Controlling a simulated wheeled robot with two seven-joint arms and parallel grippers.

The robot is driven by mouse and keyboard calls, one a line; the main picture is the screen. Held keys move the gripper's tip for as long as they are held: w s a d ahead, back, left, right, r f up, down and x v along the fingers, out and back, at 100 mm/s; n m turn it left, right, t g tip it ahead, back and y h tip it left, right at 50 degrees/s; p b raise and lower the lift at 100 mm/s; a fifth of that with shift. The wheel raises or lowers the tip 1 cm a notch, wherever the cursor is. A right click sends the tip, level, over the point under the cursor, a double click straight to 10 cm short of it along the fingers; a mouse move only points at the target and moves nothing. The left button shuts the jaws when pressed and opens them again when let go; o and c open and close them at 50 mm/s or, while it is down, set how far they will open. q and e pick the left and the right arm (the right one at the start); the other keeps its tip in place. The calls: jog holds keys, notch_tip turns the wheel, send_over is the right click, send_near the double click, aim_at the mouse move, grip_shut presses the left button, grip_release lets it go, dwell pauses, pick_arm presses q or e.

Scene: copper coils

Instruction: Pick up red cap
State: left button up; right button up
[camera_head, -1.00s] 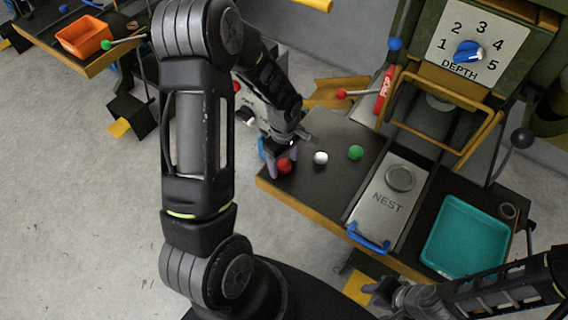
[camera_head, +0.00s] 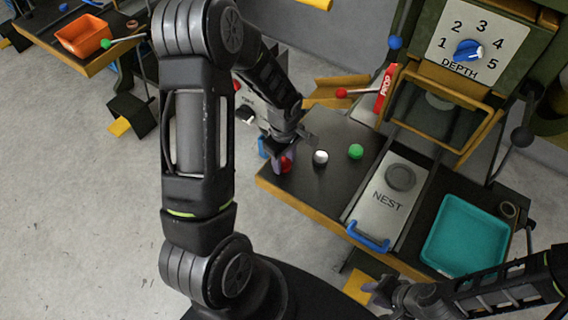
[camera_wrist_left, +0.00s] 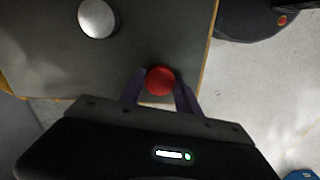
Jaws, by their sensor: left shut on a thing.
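The red cap (camera_head: 286,164) is at the left end of the dark table top, partly hidden by my gripper in the head view. It also shows in the left wrist view (camera_wrist_left: 160,80), between the two purple fingers. My left gripper (camera_head: 279,162) is shut on the red cap, with a finger on each side of it. I cannot tell whether the cap touches the table. My right gripper (camera_head: 377,288) is at the bottom right, well away from the cap; its fingers are too small and dark to read.
A white cap (camera_head: 320,157) and a green cap (camera_head: 355,152) stand to the right of the red one. Farther right are the NEST plate (camera_head: 378,215) with a blue handle and a teal tray (camera_head: 430,259). The press with the depth dial (camera_head: 468,52) rises behind.

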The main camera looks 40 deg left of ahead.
aim_at(284, 162)
pick_arm(q)
grip_shut()
jog(key=shift+r, duration=0.15)
notch_tip(284, 162, up, 10)
jog(key=b, duration=0.1)
dwell(0.4)
dwell(0.5)
